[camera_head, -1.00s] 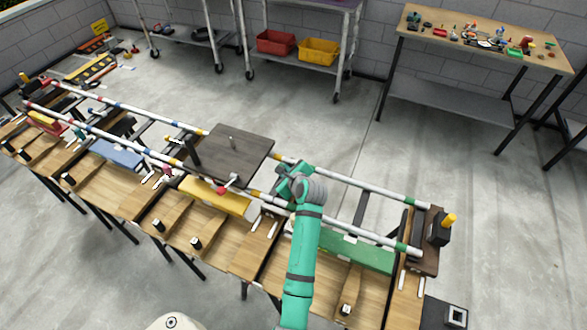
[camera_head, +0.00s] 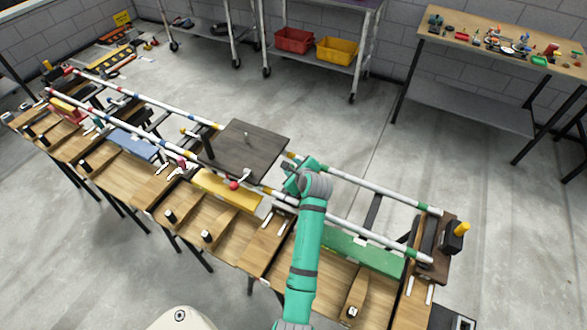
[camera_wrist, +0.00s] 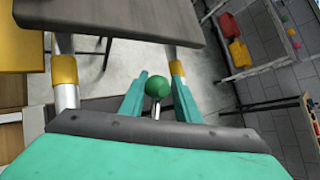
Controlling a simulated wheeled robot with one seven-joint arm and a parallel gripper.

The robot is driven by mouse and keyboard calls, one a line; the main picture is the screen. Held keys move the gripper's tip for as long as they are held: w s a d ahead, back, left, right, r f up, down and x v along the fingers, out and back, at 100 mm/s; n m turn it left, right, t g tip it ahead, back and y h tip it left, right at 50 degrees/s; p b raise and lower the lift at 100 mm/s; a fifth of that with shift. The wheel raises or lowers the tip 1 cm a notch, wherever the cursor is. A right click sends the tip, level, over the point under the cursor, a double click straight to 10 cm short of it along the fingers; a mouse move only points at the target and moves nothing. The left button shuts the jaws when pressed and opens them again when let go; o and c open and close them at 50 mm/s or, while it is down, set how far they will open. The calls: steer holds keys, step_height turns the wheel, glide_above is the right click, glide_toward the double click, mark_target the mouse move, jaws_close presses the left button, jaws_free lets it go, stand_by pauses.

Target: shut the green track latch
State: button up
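The green ball knob (camera_wrist: 158,87) of the latch stands on a short metal stem in the wrist view. My gripper (camera_wrist: 160,80) has its two teal fingers spread on either side of the knob, with narrow gaps; I cannot tell whether either finger touches it. In the head view my gripper (camera_head: 297,176) is over the track, just right of the dark board (camera_head: 250,148), and my arm hides the latch there. The green block (camera_head: 360,252) lies along the near rail, right of my arm.
The dark board on the white rails is close to my gripper and shows large in the wrist view (camera_wrist: 115,14). A red knob (camera_head: 234,185) stands by the yellow block (camera_head: 226,190). A black post with a yellow knob (camera_head: 461,229) is at the track's right end. Open floor lies behind.

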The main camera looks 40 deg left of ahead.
steer(key=shift+d+f, duration=0.15)
steer(key=shift+d, duration=0.1)
steer(key=shift+d, duration=0.2)
steer(key=v, duration=1)
steer(key=shift+r, duration=0.3)
